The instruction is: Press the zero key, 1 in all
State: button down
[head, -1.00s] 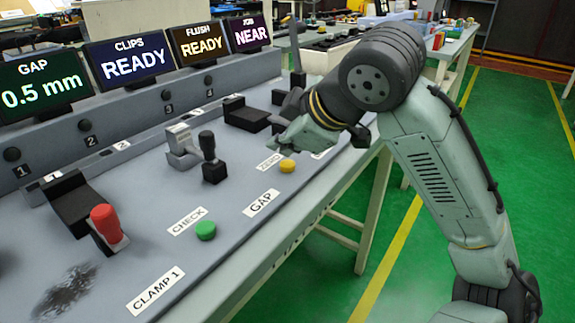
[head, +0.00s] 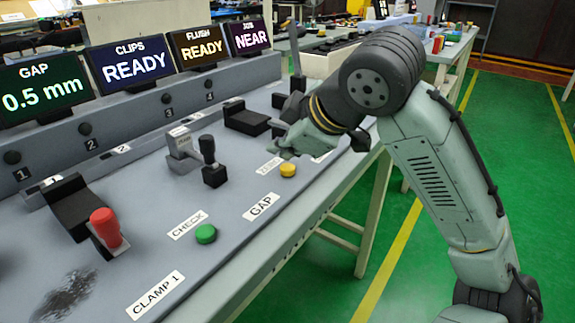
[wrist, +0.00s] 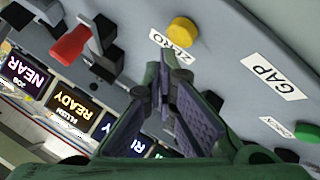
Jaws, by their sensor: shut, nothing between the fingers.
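The zero key is a yellow round button (head: 288,170) beside the ZERO label (head: 268,166) on the grey bench panel. It also shows clear of the fingers in the wrist view (wrist: 182,31). My gripper (head: 278,148) is shut and empty, above the panel just behind the yellow key. In the wrist view my fingertips (wrist: 172,70) are together, pointing toward the key, with a gap in the picture between them and it. I cannot tell their exact height above the panel. The GAP screen (head: 44,87) reads 0.5 mm.
A green CHECK button (head: 205,233) and a red-handled clamp (head: 107,229) are nearer on the panel. A black-handled clamp (head: 211,162) stands left of my gripper. Screens read CLIPS READY, FLUSH READY and JOB NEAR. Open green floor (head: 480,180) lies right.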

aim_at(284, 168)
jog(key=shift+f, duration=0.15)
jog(key=shift+f, duration=0.3)
jog(key=shift+f+b, duration=0.45)
dwell(0.9)
jog(key=shift+r+p, duration=0.85)
jog(key=shift+r, duration=0.05)
notch_tip(284, 168, up, 5)
jog(key=p, duration=0.4)
dwell(0.5)
